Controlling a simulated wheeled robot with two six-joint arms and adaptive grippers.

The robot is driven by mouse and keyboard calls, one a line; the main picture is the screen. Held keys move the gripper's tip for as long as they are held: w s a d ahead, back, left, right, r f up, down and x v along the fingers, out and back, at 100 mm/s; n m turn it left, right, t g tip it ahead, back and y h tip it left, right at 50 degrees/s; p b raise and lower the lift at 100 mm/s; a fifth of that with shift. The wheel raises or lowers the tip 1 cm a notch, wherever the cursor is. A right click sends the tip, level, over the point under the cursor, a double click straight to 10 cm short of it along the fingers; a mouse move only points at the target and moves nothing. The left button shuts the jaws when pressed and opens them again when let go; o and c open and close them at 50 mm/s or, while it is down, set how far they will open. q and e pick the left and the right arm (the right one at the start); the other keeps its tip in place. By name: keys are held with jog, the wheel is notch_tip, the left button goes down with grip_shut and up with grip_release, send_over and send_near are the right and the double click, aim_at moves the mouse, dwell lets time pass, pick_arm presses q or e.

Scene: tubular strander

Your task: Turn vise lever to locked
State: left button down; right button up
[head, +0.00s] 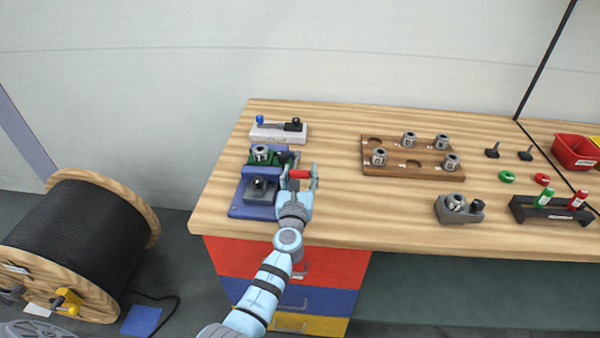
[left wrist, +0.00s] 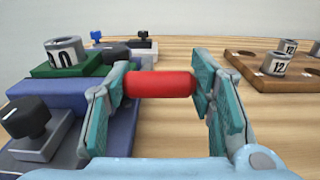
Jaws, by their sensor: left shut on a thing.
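The blue vise (head: 240,211) stands at the left end of the wooden bench. Its lever has a red handle (head: 299,174) at the vise's right side. My left gripper (head: 301,180) is shut on this handle. In the left wrist view the red handle (left wrist: 160,84) lies level across the picture, with one teal finger pad at each end. A green block with a grey collet marked 10 (left wrist: 68,52) sits in the vise. A black knob (left wrist: 27,117) stands on the vise's near part. The lever's joint is hidden. My right gripper is not in view.
A white block (head: 277,133) with a blue knob and a black handle stands behind the vise. A wooden rack (head: 400,170) with several grey collets lies to the right. A grey fixture (head: 458,209) stands near the front edge. Bare bench lies between vise and rack.

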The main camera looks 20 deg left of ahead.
pick_arm(q)
jog(key=shift+f, duration=0.2)
jog(key=c, duration=1)
grip_release()
jog(key=shift+o, duration=1.4)
jog(key=shift+w, duration=0.1)
jog(key=v, duration=0.7)
jog(key=shift+s+d+r, duration=0.1)
jog(key=shift+s, duration=0.2)
